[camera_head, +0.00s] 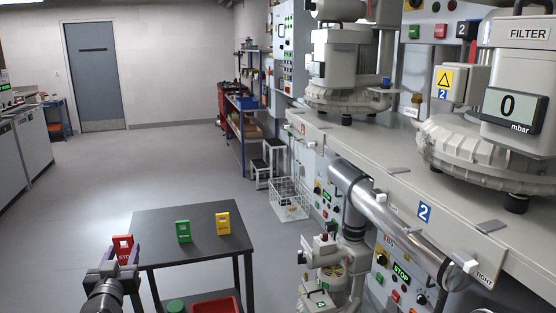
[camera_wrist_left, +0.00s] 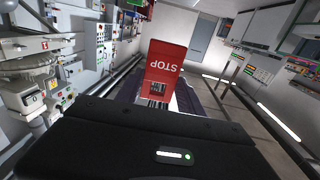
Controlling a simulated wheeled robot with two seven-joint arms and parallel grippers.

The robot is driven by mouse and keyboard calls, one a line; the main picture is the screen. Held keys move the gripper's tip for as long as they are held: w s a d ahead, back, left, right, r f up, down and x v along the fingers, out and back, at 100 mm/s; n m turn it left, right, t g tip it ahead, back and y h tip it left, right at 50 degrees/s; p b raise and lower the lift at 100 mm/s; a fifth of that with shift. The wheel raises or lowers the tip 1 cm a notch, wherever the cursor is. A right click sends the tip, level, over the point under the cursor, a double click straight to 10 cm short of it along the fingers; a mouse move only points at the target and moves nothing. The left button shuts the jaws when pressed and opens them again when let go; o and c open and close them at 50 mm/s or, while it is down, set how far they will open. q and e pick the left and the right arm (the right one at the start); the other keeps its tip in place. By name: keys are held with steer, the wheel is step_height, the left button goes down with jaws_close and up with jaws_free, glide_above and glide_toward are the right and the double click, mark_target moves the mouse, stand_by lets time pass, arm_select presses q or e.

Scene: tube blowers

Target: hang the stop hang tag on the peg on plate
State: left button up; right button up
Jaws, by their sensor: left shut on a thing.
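The red stop hang tag (camera_head: 124,246), with white STOP lettering and a square opening near its top, is upright in my left gripper at the lower left of the head view. It also shows in the left wrist view (camera_wrist_left: 167,62), with its lettering upside down. My left gripper (camera_head: 112,266) is shut on the tag's lower end, beside the left edge of the dark table; its fingertips also show in the left wrist view (camera_wrist_left: 156,102). I cannot clearly make out the peg on its plate in either view. My right gripper is not in view.
A green tag (camera_head: 183,231) and a yellow tag (camera_head: 223,223) stand on the dark table (camera_head: 200,254). A red tray (camera_head: 215,305) is below. At the right, a grey bench (camera_head: 375,150) carries blowers, with pipes and control panels under it. The floor behind the table is clear.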

arm_select(q)
steer(key=s+d+f+m+h, duration=0.1)
steer(key=s+d+f+h, duration=0.1)
steer(key=d+f, duration=0.4)
steer(key=s+d+f+m+h, duration=0.2)
steer(key=d+f, duration=0.4)
steer(key=d, duration=0.9)
steer(key=shift+t, duration=0.3)
steer(key=shift+d, duration=0.1)
